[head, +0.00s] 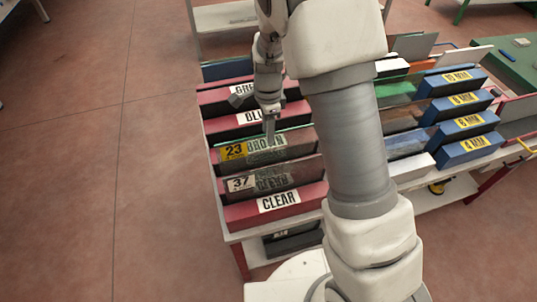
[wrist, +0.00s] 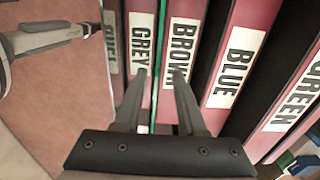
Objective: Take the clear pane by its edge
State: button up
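A see-through pane with a yellow tag 23 (head: 296,142) stands on edge in the rack, in front of the BROWN label, which shows through it. In the wrist view its thin green edge (wrist: 159,55) runs between the GREY and BROWN labels. My gripper (head: 268,138) is over this pane's top edge. In the wrist view the gripper (wrist: 159,75) is open, with one finger on each side of the edge and gaps visible. A second see-through pane with a white tag 37 (head: 297,174) stands one slot nearer, before the GREY label.
The red rack has labelled dividers, with CLEAR (head: 278,203) at the front and BLUE and GREEN behind. Blue thickness-labelled racks (head: 465,124) stand to the right. A green-topped table (head: 510,62) is at far right. The floor at left is clear.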

send_over(269, 155)
notch_tip(269, 155, down, 5)
jog(key=shift+w+a+f, duration=0.1)
jog(key=shift+c, duration=0.2)
grip_shut()
dwell(1.3)
